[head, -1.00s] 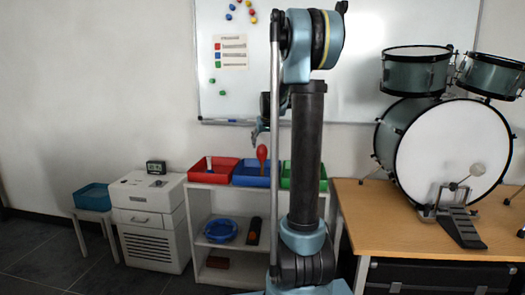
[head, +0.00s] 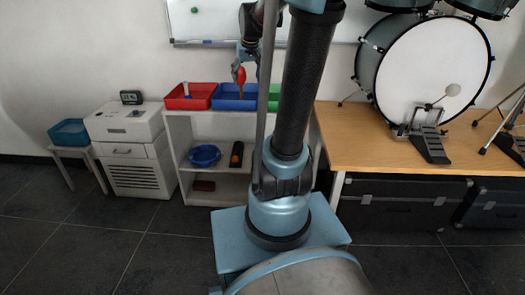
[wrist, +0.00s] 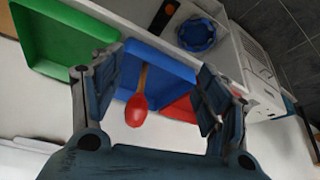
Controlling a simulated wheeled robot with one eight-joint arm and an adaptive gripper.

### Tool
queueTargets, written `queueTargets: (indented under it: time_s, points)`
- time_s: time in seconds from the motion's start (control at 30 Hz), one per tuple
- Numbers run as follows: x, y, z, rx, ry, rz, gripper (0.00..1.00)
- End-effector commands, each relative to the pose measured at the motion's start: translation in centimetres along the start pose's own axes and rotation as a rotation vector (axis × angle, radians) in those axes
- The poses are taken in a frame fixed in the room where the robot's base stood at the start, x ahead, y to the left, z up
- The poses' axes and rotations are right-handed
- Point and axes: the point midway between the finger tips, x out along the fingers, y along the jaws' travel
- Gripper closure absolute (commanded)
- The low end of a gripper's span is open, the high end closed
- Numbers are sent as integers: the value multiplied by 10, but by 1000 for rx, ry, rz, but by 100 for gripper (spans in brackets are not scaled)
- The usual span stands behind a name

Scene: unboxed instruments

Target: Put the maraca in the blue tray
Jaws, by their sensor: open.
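The maraca has a red head and a tan handle. In the head view the maraca (head: 240,75) is upright, head up, with its handle reaching down in front of or into the blue tray (head: 224,104). My gripper (head: 243,60) is just above its head. In the wrist view my gripper (wrist: 160,70) is open, and the maraca (wrist: 136,111) shows between its fingers, nearer the left one. Its handle points over the blue tray (wrist: 176,70). I cannot tell whether the handle touches the tray floor.
A blue bowl (head: 204,155) and a dark object (head: 237,154) sit on the shelf below. A desk (head: 375,150) with drums is at right.

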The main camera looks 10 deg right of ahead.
Motion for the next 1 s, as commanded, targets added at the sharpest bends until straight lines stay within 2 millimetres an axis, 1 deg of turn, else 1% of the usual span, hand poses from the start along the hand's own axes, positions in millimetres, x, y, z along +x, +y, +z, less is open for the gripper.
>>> queueTargets:
  time_s: [0.03, 0.1, 0.17, 0.2, 0.37, 0.4, 0.57, 0.6, 0.7, 0.8, 0.9, 1.0]
  points:
    - [-3, -2, 22, -1, -13, 0, 31]
    - [-6, -4, 51, -2, -34, -1, 31]
    - [-8, -5, 75, -2, -51, -1, 31]
    - [-9, -6, 91, -2, -63, -1, 31]
    - [-9, -9, 155, -3, -108, 0, 31]
    - [-8, -10, 171, -3, -120, 0, 31]
    - [-1, -12, 234, -3, -166, 2, 31]
    - [2, -13, 250, -3, -177, 2, 31]
    - [9, -13, 284, -3, -204, 3, 31]
    - [16, -14, 311, -3, -225, 4, 31]
    - [21, -14, 329, -4, -239, 5, 31]
    - [23, -14, 338, -4, -248, 5, 31]
